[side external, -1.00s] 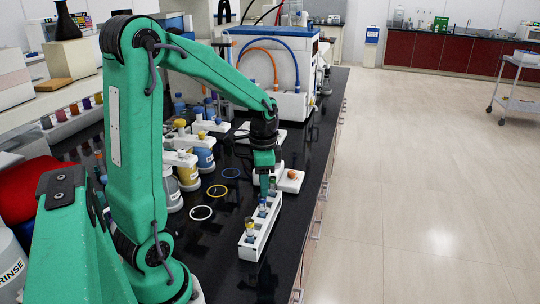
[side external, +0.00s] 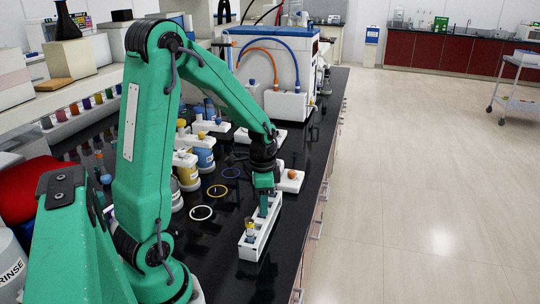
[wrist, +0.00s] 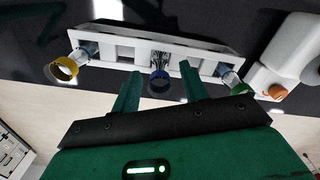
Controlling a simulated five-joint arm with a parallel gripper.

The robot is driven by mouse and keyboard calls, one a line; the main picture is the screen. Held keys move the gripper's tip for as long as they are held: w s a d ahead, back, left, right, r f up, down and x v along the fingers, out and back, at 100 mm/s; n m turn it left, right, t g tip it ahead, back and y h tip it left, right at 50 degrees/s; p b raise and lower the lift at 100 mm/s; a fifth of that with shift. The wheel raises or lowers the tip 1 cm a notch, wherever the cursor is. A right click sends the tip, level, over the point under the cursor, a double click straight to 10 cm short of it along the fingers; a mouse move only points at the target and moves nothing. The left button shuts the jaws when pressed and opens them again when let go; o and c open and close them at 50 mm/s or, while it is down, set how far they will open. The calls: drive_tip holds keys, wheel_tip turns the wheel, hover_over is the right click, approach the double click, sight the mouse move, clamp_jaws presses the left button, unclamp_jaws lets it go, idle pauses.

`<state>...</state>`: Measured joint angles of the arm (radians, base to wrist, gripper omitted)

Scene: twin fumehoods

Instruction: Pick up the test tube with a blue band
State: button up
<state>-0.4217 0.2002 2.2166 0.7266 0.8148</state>
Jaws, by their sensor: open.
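The test tube with a blue band (wrist: 158,84) stands in the middle of a white rack (wrist: 205,49) in the wrist view. My gripper (wrist: 158,78) is open, with one green finger on each side of the blue-banded tube. I cannot tell whether the fingers touch it. In the side external view, my gripper (side external: 263,207) is down at the middle of the white rack (side external: 247,252) and hides the blue-banded tube.
A yellow-banded tube (wrist: 65,70) and a green-banded tube (wrist: 234,86) stand at either side in the rack. The rack is near the black bench's right edge.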

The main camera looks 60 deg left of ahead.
drive_tip(key=shift+f, duration=0.9)
drive_tip(key=shift+c, duration=0.4)
clamp_jaws()
